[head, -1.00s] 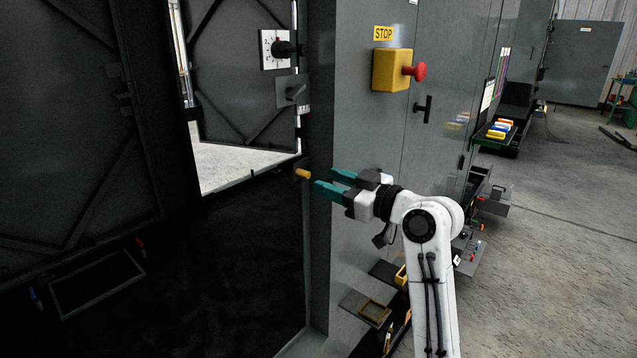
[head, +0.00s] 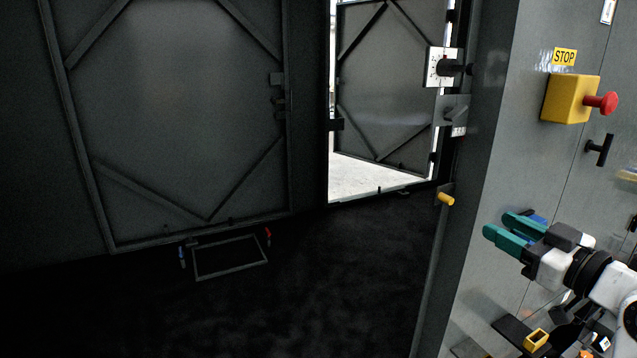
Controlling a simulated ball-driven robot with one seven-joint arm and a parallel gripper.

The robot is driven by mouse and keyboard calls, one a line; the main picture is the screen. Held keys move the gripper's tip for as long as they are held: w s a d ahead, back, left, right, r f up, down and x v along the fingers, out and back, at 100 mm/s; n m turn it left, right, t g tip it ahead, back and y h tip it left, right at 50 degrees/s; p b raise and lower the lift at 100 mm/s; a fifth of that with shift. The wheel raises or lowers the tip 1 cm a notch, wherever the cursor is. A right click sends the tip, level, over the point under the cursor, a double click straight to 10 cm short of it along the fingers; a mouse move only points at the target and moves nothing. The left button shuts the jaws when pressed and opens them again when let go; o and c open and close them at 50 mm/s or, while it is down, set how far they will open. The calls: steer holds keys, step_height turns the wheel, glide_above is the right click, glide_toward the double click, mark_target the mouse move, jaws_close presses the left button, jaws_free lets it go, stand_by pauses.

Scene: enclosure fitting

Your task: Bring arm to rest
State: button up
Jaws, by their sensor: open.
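My gripper (head: 498,226) is at the right of the head view, with two teal fingers pointing left. The fingers are apart and nothing shows between them. It hangs in front of the grey cabinet face, below the yellow stop box (head: 568,99) with its red button. A yellow peg-like knob (head: 445,199) sticks out near the cabinet's edge, up and left of the fingertips and apart from them. Part of my white arm runs off the right edge.
A black T-handle (head: 600,150) sticks out from the cabinet at the right. A dial plate (head: 440,68) and door (head: 385,90) stand behind. A rectangular frame (head: 230,258) lies on the dark floor. A small yellow bin (head: 536,339) is below my gripper. The dark floor in the middle is clear.

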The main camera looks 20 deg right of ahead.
steer(key=s+a+f+m+g, duration=0.1)
steer(key=a+f+g, duration=0.25)
steer(key=f, duration=0.45)
steer(key=s+a+f+g+y, duration=0.1)
steer(key=a+f+g, duration=0.1)
steer(key=a+f, duration=0.45)
steer(key=s+a+f+m+g, duration=0.1)
steer(key=a+f+g, duration=0.15)
steer(key=f, duration=0.65)
steer(key=s+a+f+g+h, duration=0.1)
steer(key=s+a+f+g, duration=0.3)
steer(key=s+f, duration=0.4)
steer(key=s+a+f+m+g, duration=0.1)
steer(key=s+a+f+g, duration=0.3)
steer(key=s+f, duration=0.4)
steer(key=s+g, duration=0.1)
steer(key=s, duration=0.3)
steer(key=shift+h, duration=0.4)
steer(key=shift+o, duration=0.5)
